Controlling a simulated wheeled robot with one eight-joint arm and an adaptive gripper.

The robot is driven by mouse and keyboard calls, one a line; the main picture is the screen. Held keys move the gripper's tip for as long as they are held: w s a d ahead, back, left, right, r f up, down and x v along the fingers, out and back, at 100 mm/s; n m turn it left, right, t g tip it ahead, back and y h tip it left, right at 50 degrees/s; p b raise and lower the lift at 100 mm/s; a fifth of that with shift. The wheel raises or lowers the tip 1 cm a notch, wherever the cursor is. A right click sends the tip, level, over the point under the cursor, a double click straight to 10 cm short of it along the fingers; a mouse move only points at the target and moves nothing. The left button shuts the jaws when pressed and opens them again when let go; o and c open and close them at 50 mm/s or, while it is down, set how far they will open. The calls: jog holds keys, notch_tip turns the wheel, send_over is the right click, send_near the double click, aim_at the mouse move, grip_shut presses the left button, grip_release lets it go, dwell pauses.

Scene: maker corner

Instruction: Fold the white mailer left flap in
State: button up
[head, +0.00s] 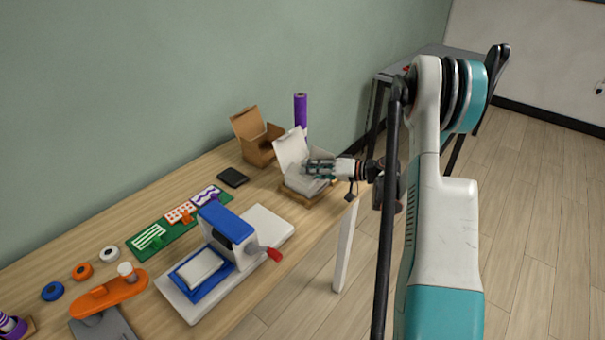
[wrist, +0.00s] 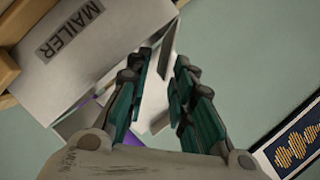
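The white mailer (head: 292,150) stands with its lid raised on a wooden base at the right end of the bench in the head view. In the wrist view its white panel (wrist: 105,55) bears a "MAILER" label. My gripper (head: 308,168) is at the mailer's opening, in front of the raised lid. In the wrist view the fingers of my gripper (wrist: 162,66) are apart, with a gap between them. A pale strip (wrist: 156,92) shows in that gap; I cannot tell whether it is the left flap or whether the fingers touch it.
A brown open carton (head: 258,150) and a purple roll (head: 300,108) stand behind the mailer. A black wallet-like item (head: 232,177) and a blue-and-white press (head: 228,240) with a red handle are to the left. The bench's right edge is close to the mailer.

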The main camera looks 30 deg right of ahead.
aim_at(287, 169)
jog(key=shift+b+x, duration=0.35)
jog(key=shift+x, duration=1.25)
grip_shut()
